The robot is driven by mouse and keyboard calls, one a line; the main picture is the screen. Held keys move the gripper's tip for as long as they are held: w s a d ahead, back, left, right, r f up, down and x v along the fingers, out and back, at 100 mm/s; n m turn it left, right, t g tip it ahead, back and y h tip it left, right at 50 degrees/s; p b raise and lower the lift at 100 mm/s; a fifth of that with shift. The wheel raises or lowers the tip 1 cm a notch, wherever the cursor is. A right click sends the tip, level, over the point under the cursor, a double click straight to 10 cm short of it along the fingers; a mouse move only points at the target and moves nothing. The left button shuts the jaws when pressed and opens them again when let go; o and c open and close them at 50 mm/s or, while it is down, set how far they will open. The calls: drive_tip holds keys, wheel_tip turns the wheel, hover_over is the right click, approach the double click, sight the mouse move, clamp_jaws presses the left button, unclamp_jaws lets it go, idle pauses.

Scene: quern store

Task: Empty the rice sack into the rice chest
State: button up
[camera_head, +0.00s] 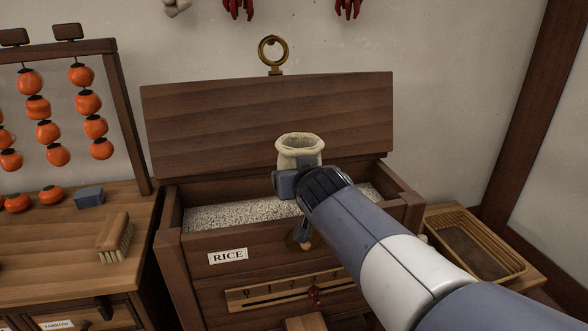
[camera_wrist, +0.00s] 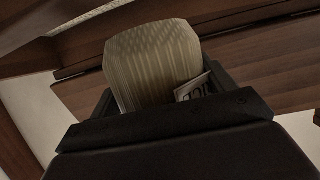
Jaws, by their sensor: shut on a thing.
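The rice chest is a dark wooden box with its lid (camera_head: 265,115) raised against the wall and a RICE label (camera_head: 228,257) on its front. White rice (camera_head: 240,214) shows inside it. A small cream cloth sack (camera_head: 300,146) with a rolled, open mouth is upright above the chest opening. My gripper (camera_head: 299,180) is shut on the sack, and my arm hides part of the chest's right side. In the wrist view the sack (camera_wrist: 152,62) sits between the fingers, with a partly visible printed label (camera_wrist: 195,88). The sack's contents are hidden.
A brass ring (camera_head: 273,51) stands at the lid's top edge. On the left, a wooden counter (camera_head: 60,225) holds a brush (camera_head: 115,236) and a blue-grey block (camera_head: 89,196), under a rack of hanging orange fruit (camera_head: 88,101). A woven tray (camera_head: 475,236) lies at the right.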

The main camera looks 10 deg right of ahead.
drive_tip(key=shift+s+d+r+n+g+p, duration=0.25)
drive_tip(key=shift+g+p, duration=0.35)
drive_tip(key=shift+p, duration=1.55)
drive_tip(key=shift+s+r+g+p, duration=0.2)
drive_tip(key=shift+s+g+p, duration=0.35)
drive_tip(key=shift+p, duration=1.55)
drive_tip(key=shift+s+d+r+n+g+p, duration=0.2)
drive_tip(key=shift+g+p, duration=0.45)
drive_tip(key=shift+p, duration=1.5)
drive_tip(key=s+g+p, duration=0.1)
drive_tip(key=p, duration=0.4)
drive_tip(key=n+g+h+p, duration=0.1)
drive_tip(key=g+p, duration=0.1)
drive_tip(key=p, duration=0.4)
drive_tip(key=shift+s+d+r+g+h, duration=0.15)
drive_tip(key=shift+s+g+h, duration=0.15)
drive_tip(key=shift+s, duration=0.05)
drive_tip(key=g+p, duration=0.1)
drive_tip(key=p, duration=0.1)
drive_tip(key=g+p, duration=0.1)
drive_tip(key=p, duration=0.1)
drive_tip(key=shift+s+d+f+g+h+p, duration=0.1)
drive_tip(key=shift+s+f+g+h+p, duration=0.1)
drive_tip(key=shift+g+h+p, duration=0.15)
drive_tip(key=shift+s+f+n+g+p, duration=0.1)
drive_tip(key=shift+n+g+p, duration=0.25)
drive_tip(key=shift+p, duration=0.55)
